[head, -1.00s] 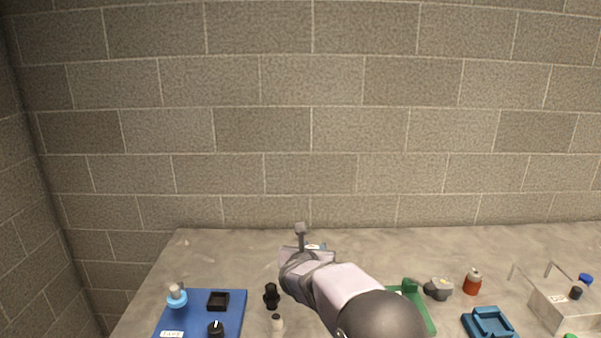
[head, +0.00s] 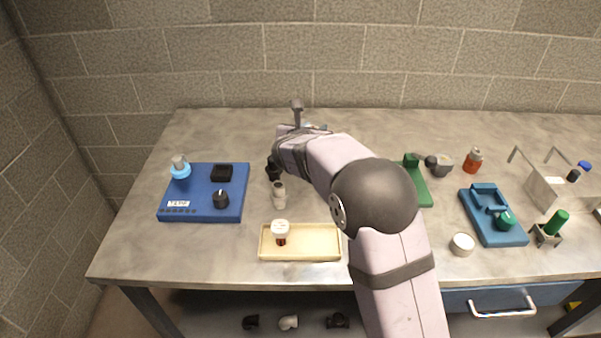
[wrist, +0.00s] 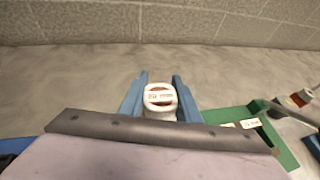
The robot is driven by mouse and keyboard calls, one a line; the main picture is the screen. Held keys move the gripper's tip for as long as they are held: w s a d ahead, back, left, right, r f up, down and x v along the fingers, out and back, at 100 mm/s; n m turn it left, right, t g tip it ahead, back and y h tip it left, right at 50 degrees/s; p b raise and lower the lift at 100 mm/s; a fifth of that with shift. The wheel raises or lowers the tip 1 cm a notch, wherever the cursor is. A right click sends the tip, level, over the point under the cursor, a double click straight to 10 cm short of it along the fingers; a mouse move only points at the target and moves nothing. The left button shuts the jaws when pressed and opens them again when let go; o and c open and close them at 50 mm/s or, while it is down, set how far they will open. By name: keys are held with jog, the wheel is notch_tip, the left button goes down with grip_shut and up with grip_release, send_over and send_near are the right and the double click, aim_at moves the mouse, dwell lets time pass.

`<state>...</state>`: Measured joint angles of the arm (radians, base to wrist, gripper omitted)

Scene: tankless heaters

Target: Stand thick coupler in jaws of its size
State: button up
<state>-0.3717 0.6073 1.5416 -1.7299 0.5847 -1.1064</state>
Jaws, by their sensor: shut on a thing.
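I cannot tell whether the coupler touches the bench. A green holder (wrist: 243,119) lies to the right of the gripper; in the head view it is partly behind my arm (head: 420,188). A blue holder (head: 477,212) with a green round piece stands farther right.
A blue panel (head: 190,210) with a knob is at left. A wooden tray (head: 320,254) is at the front. A grey fitting (head: 442,165) and red bottle (head: 473,161) stand right. The back bench is clear.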

jog(key=shift+f, duration=4.95)
jog(key=shift+f, duration=0.2)
jog(key=o, duration=1.1)
jog(key=shift+r, duration=0.15)
jog(key=shift+r, duration=0.1)
jog(key=shift+o, duration=0.7)
jog(key=b+v, duration=0.2)
jog(key=v, duration=1)
jog(key=shift+b, duration=0.4)
